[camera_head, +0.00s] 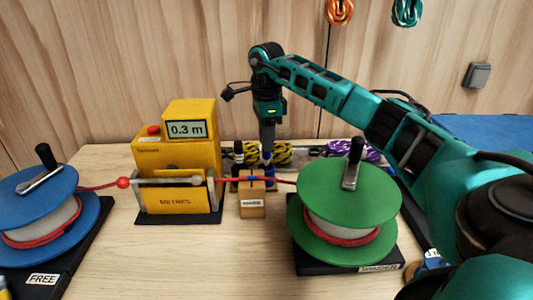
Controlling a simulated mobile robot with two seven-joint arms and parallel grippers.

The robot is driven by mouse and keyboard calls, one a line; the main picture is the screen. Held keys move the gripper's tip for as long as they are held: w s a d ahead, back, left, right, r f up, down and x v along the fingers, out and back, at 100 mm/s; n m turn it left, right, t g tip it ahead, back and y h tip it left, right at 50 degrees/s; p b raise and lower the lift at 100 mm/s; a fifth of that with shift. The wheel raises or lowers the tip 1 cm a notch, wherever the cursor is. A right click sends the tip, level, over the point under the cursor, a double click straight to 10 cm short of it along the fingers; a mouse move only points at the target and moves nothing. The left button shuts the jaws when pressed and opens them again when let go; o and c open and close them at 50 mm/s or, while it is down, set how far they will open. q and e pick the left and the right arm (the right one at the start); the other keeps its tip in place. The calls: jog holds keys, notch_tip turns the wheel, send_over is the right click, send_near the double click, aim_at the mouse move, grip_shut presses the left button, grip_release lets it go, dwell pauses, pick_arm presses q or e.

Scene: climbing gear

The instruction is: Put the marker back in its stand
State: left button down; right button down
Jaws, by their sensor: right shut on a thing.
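The marker stand (252,207) is a small wooden block with a white label, between the yellow meter and the green spool. My right gripper (267,152) points down just behind and slightly right of the stand. It is shut on a slim thing with a blue part (267,158), which looks like the marker; the fingers and the clutter behind hide most of it. I cannot tell whether its lower end touches anything. My left gripper is out of view.
A red rope (97,186) runs from the blue spool (38,187) past the yellow meter (176,155), reading 0.3 m, to the green spool (350,195). Coiled ropes (283,152) lie behind the stand. The table front between meter and green spool (235,255) is clear.

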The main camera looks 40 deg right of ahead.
aim_at(267, 158)
jog(key=shift+f, duration=2.2)
jog(key=shift+f, duration=0.25)
jog(key=c, duration=1)
grip_release()
jog(key=shift+r, duration=0.1)
jog(key=shift+o, duration=0.2)
notch_tip(267, 158, up, 12)
jog(key=shift+r, duration=0.15)
